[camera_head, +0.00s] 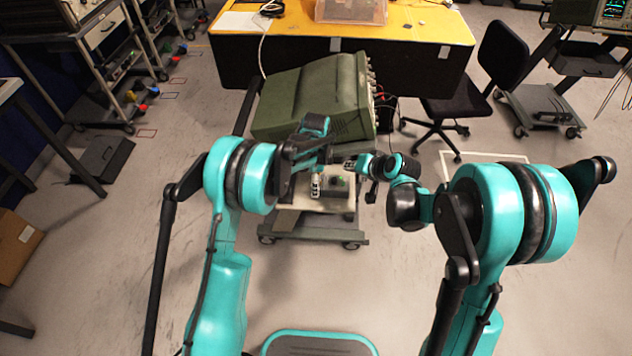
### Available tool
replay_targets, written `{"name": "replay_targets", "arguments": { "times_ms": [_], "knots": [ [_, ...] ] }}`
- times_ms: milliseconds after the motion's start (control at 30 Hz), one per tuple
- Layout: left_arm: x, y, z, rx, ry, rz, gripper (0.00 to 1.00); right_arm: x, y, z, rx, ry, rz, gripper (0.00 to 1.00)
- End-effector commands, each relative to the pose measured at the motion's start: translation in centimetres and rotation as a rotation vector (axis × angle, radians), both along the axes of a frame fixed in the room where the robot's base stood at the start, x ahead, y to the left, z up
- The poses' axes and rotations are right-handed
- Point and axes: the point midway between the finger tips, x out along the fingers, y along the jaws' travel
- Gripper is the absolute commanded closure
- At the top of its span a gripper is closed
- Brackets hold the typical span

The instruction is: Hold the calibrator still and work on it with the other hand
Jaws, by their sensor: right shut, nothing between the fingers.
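A small dark grey box with a green part on top, seemingly the calibrator (336,190), sits on the pale top of a low wheeled cart. My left gripper (297,172) is at the box's left side; its fingers are small and partly hidden by my arm, so whether it grips or touches the box cannot be told. My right gripper (346,164) is shut and empty, close above the box's far right side. Whether it touches the box is unclear.
A shelf trolley (120,85) is at left. The floor in front is mostly clear.

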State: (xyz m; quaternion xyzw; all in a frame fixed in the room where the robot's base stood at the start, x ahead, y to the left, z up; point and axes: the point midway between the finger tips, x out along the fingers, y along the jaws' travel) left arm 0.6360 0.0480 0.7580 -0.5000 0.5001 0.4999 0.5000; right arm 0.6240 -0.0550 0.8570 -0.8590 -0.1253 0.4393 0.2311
Motion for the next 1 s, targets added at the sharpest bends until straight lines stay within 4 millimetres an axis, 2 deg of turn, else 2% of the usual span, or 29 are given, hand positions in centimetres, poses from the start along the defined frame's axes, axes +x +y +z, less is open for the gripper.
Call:
{"name": "replay_targets", "arguments": {
  "times_ms": [167,200,267,667,767,1000],
  "knots": [
    [0.0,0.0,0.0,0.001,0.000,0.000,0.84,0.0,0.0,0.0,0.000,0.000,0.000,1.00],
    [0.0,0.0,0.0,0.001,0.000,0.000,0.34,0.0,0.0,0.0,0.000,0.000,0.000,1.00],
    [0.0,0.0,0.0,0.000,0.000,0.000,0.18,0.0,0.0,0.0,0.000,0.000,0.000,1.00],
    [0.0,0.0,0.6,0.000,0.000,0.000,0.18,0.0,0.0,0.0,0.000,0.000,0.000,1.00],
    [0.0,0.0,1.9,0.000,0.000,0.000,0.18,0.0,0.0,0.0,0.000,0.000,0.000,1.00],
    [0.0,0.0,7.2,0.000,0.000,0.000,0.18,0.0,0.0,0.0,0.000,0.000,0.000,1.00]
  ]
}}
